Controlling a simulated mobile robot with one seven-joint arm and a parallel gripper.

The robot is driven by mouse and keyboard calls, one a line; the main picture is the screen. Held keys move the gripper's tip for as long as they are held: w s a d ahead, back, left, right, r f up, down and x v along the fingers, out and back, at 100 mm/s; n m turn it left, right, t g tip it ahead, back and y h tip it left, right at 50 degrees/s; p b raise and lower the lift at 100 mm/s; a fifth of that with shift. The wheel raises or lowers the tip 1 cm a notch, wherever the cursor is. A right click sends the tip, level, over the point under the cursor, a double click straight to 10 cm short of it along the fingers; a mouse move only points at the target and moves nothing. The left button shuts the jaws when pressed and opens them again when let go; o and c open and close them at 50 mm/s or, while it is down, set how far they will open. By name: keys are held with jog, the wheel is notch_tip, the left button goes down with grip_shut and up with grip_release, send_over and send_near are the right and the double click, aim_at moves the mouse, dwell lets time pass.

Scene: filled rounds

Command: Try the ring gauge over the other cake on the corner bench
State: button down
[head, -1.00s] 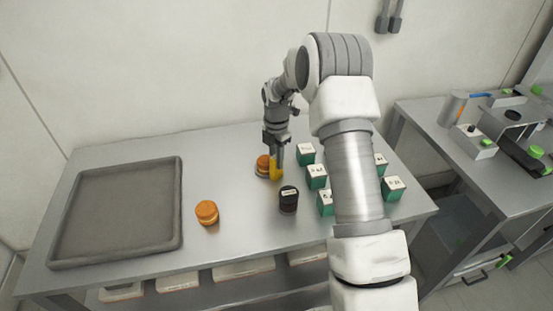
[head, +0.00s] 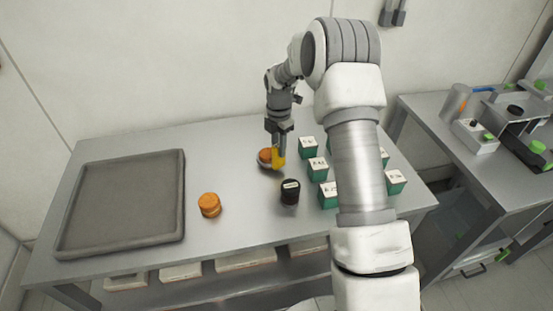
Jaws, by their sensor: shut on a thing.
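One orange-brown cake (head: 264,154) stands at the back middle of the steel bench (head: 235,225). My gripper (head: 279,148) is beside its right side, pointing down, shut on the yellow part of the ring gauge (head: 278,160). A thin grey band shows low around this cake. It looks like the gauge's ring, but it is too small to tell whether it sits fully around the cake, and the yellow part hides the cake's right side. Another orange cake (head: 209,205) stands bare at the front, left of a black-capped jar (head: 290,191).
Several green boxes with white tops (head: 317,169) stand right of the gripper, some behind my arm. A grey rimmed tray (head: 181,215) fills the bench's left. A second bench with equipment (head: 480,133) stands at right.

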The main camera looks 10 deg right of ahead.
jog(key=shift+r+p, duration=2.3)
jog(key=shift+r, duration=1.65)
